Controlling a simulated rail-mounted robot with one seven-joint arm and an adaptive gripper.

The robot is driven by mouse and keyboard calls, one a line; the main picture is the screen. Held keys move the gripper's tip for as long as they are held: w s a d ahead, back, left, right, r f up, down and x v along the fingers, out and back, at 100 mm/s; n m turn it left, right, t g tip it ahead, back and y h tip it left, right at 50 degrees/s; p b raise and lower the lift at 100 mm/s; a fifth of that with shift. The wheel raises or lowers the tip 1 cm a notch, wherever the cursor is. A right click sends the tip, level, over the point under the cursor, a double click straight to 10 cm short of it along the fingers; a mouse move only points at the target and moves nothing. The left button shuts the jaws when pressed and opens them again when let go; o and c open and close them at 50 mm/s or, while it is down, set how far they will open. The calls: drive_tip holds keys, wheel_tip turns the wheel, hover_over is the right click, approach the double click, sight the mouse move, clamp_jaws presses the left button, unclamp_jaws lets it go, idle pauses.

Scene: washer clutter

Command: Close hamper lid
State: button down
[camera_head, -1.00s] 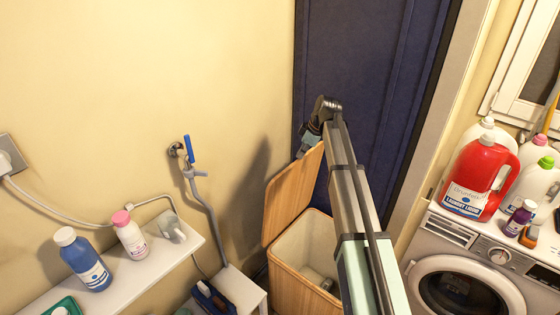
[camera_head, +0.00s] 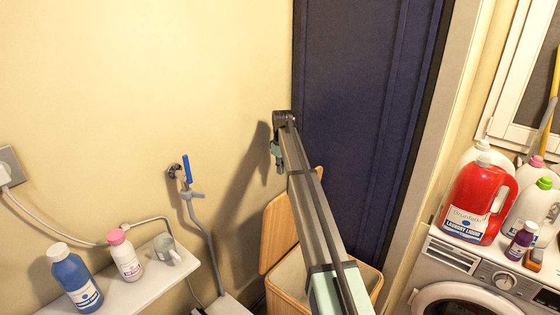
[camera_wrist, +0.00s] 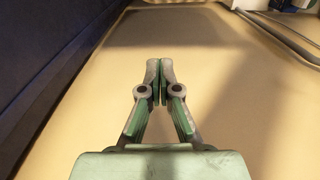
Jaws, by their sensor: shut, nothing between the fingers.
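The wooden hamper (camera_head: 283,298) stands on the floor at the bottom middle of the head view. Its lid (camera_head: 274,235) is raised and stands open on the left side, partly hidden behind my arm. The pale inside of the hamper shows beneath the arm. My gripper (camera_head: 275,158) is above and near the lid's upper edge, close to the yellow wall; whether it touches the lid cannot be seen. In the wrist view my gripper (camera_wrist: 159,68) is shut and empty, with the wall filling the view and no lid visible.
A blue wall tap (camera_head: 188,172) with a grey hose is left of the hamper. A shelf (camera_head: 150,283) holds bottles and a mug. A washing machine (camera_head: 455,250) with a red detergent jug (camera_head: 478,200) stands right. The dark blue door (camera_head: 365,110) is behind.

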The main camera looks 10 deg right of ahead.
wheel_tip(320, 180, down, 6)
drive_tip(key=s+d+p, duration=0.2)
drive_tip(key=p, duration=0.1)
drive_tip(key=shift+s+d+r, duration=0.15)
drive_tip(key=shift+s+r, duration=0.1)
drive_tip(key=shift+s, duration=0.15)
drive_tip(key=shift+s, duration=0.1)
